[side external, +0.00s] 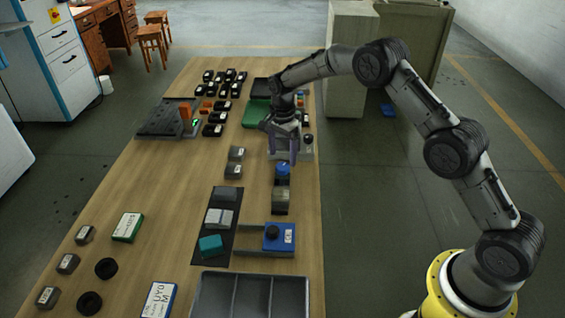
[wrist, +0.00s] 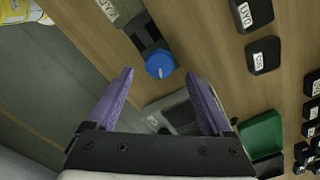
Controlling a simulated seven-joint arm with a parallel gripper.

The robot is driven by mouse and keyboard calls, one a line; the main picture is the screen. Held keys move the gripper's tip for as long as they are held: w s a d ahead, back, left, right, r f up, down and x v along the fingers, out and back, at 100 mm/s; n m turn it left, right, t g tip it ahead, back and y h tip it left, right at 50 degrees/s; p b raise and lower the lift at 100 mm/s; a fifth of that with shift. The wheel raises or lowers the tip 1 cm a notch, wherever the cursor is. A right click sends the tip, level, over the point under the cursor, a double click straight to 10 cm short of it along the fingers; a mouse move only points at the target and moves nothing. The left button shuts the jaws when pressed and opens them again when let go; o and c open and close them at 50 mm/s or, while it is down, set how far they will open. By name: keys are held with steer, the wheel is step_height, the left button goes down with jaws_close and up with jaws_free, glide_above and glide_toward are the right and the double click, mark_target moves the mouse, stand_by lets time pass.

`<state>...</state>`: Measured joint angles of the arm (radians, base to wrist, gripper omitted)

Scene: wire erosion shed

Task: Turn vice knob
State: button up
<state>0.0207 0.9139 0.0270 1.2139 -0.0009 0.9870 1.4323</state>
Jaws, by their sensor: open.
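A round blue knob (side external: 283,169) with a pale pointer mark sits at the far end of a small grey metal vice (side external: 281,203) near the table's right edge. The wrist view shows the blue knob (wrist: 160,65) just beyond my fingertips, roughly centred between them, and part of the vice (wrist: 125,12) at the top. My gripper (side external: 283,156) is open and empty, with purple fingers pointing down close above the knob. It also shows in the wrist view (wrist: 160,74), fingers spread to either side of the knob. I cannot tell the exact height gap.
A grey device (side external: 306,153) stands behind the knob, with a green tray (side external: 257,113) farther back. A blue block with a black knob (side external: 278,236) and a grey compartment tray (side external: 212,296) are nearer. Small labelled blocks (side external: 234,163) stand left. Bare wood lies along the left-middle.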

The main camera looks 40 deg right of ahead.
mark_target(283, 166)
steer(key=shift+f, duration=2)
jaws_close()
